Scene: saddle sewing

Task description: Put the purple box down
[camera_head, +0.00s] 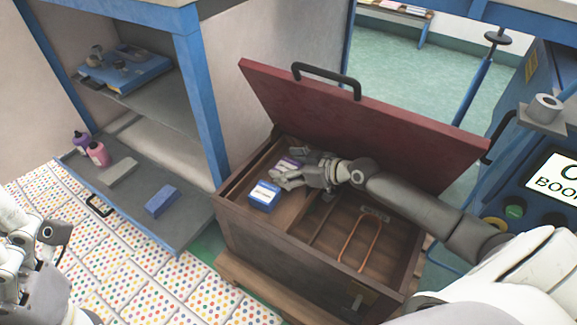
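The purple box (287,164), with a white label, shows only in part inside the back left compartment of an open wooden chest (290,248). My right gripper (283,177) reaches into the chest from the right, with its fingers at the near side of the purple box and partly covering it. Whether the fingers grip the box or are just beside it cannot be told. A blue box (264,196) with a white label sits in front of the fingers. My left arm shows at the left edge; its fingers are not clear.
The chest's red lid (350,120) stands open behind my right arm. Dividers and a copper-coloured loop (362,240) are in its right part.

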